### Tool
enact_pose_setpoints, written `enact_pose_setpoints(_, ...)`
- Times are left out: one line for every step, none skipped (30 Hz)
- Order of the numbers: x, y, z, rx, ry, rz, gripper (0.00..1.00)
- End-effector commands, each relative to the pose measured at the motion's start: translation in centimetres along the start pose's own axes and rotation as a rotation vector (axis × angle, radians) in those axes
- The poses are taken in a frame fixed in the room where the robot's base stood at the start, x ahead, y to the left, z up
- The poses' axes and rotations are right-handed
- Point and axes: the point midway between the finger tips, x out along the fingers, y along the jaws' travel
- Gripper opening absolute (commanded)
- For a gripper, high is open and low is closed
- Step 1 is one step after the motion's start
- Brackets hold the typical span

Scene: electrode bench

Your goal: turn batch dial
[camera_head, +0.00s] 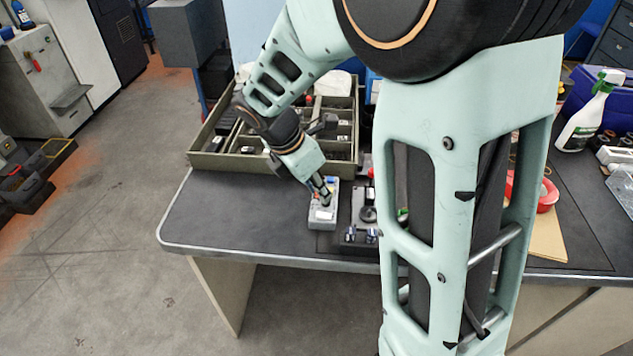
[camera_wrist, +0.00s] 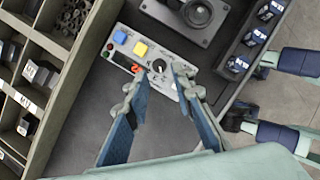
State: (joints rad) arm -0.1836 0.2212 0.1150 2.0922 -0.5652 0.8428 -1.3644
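A grey control box (camera_head: 322,216) lies near the front edge of the bench in the head view. In the wrist view the control box (camera_wrist: 178,62) has a blue button, a yellow button, a lit red display and a small dark dial (camera_wrist: 159,66) with a white mark. My gripper (camera_head: 325,192) points down over the box. In the wrist view my gripper (camera_wrist: 163,72) has its fingers apart, with the tips close to the dial on either side. I cannot tell whether they touch it.
A divided parts tray (camera_head: 225,160) stands behind and left of the box. A dark fixture (camera_head: 368,214) stands close on its right. A spray bottle (camera_head: 588,115) and red tape (camera_head: 545,192) are farther right. The bench is clear left of the box.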

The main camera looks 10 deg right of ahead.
Motion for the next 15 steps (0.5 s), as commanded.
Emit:
enact_pose_setpoints(1.2,-0.1,-0.1,0.0,0.001,-0.004,0.22)
enact_pose_setpoints(1.6,-0.1,-0.1,0.001,0.001,-0.003,0.22)
enact_pose_setpoints(2.2,-0.1,-0.1,0.001,0.001,-0.002,0.22)
enact_pose_setpoints(2.6,-0.1,-0.1,0.001,0.001,-0.002,0.22)
enact_pose_setpoints(2.9,0.0,-0.1,0.001,0.0,-0.002,0.22)
enact_pose_setpoints(3.2,0.0,-0.1,0.001,0.0,0.0,0.22)
enact_pose_setpoints(3.5,0.0,0.0,0.001,0.0,0.001,0.22)
enact_pose_setpoints(3.6,0.0,0.0,0.002,0.0,0.001,0.22)
enact_pose_setpoints(3.8,0.0,0.0,0.002,0.0,0.001,0.22)
enact_pose_setpoints(3.9,0.0,0.0,0.002,0.0,0.001,0.22)
enact_pose_setpoints(4.0,0.0,0.0,0.002,0.0,0.001,0.22)
enact_pose_setpoints(4.0,0.0,0.0,0.002,0.0,0.001,0.22)
enact_pose_setpoints(4.0,0.0,0.0,0.002,0.0,0.001,0.22)
enact_pose_setpoints(4.0,0.0,0.0,0.002,0.0,0.001,0.22)
enact_pose_setpoints(4.0,0.0,0.0,0.002,0.0,0.001,0.22)
